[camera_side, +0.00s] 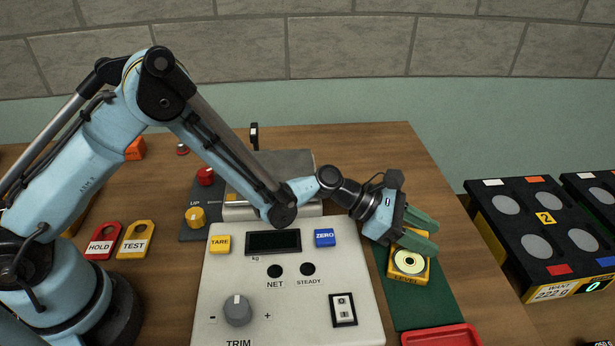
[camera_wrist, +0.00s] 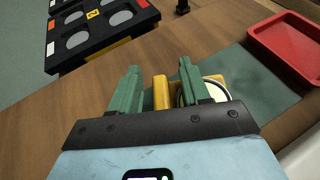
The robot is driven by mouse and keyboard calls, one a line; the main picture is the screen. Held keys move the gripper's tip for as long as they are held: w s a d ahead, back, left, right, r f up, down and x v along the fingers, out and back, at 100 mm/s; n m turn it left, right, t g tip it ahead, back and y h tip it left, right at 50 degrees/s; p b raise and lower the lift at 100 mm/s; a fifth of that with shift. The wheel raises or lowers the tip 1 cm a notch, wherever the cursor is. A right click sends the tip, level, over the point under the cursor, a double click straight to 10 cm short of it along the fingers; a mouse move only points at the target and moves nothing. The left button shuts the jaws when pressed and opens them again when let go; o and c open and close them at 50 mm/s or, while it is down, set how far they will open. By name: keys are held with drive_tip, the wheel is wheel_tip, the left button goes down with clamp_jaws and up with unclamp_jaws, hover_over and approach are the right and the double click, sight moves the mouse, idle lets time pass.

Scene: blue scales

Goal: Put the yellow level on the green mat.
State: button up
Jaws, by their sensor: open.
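In the wrist view my gripper (camera_wrist: 160,68) is open. A yellow upright part of the level (camera_wrist: 162,92) shows between the fingers, and the right finger covers part of the dial. The green mat (camera_wrist: 255,85) extends to the right there. Whether the fingers touch the level cannot be told.
A red tray (camera_side: 440,337) sits at the mat's front end, also in the wrist view (camera_wrist: 290,55). The pale scale panel (camera_side: 285,310) borders the mat on the left. A black rack with round wells (camera_side: 540,220) stands right of the table. Bare wood (camera_side: 370,150) lies behind the mat.

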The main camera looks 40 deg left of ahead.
drive_tip(key=v, duration=1.1)
drive_tip(key=shift+s+a+r, duration=0.2)
drive_tip(key=shift+a+r, duration=0.1)
drive_tip(key=shift+a, duration=0.1)
drive_tip(key=a+r+m+y, duration=0.1)
drive_tip(key=m, duration=0.1)
drive_tip(key=s+a+r+m+y, duration=0.1)
drive_tip(key=a+m, duration=0.1)
drive_tip(key=a+r+m+y, duration=0.1)
drive_tip(key=a+m, duration=0.1)
drive_tip(key=shift+s+r+t+y, duration=0.25)
drive_tip(key=shift+s+t+y, duration=0.05)
drive_tip(key=shift+t+y, duration=0.1)
drive_tip(key=s+a+m+y, duration=0.1)
drive_tip(key=s+a+r+m+y, duration=0.1)
drive_tip(key=a+m, duration=0.1)
drive_tip(key=s+a+r+m+y, duration=0.1)
drive_tip(key=a+m, duration=0.1)
drive_tip(key=shift+s+a+r, duration=0.1)
drive_tip(key=s+a+m+y, duration=0.2)
drive_tip(key=s+a+m, duration=0.1)
drive_tip(key=s+a+r+m+t+y, duration=0.1)
drive_tip(key=s+a+m+y, duration=0.1)
drive_tip(key=s+a+m, duration=0.1)
drive_tip(key=s+a+m+y, duration=0.1)
drive_tip(key=s+a+m, duration=0.1)
drive_tip(key=a+m, duration=0.3)
drive_tip(key=shift+s+r+y, duration=0.25)
drive_tip(key=shift+s+y, duration=0.15)
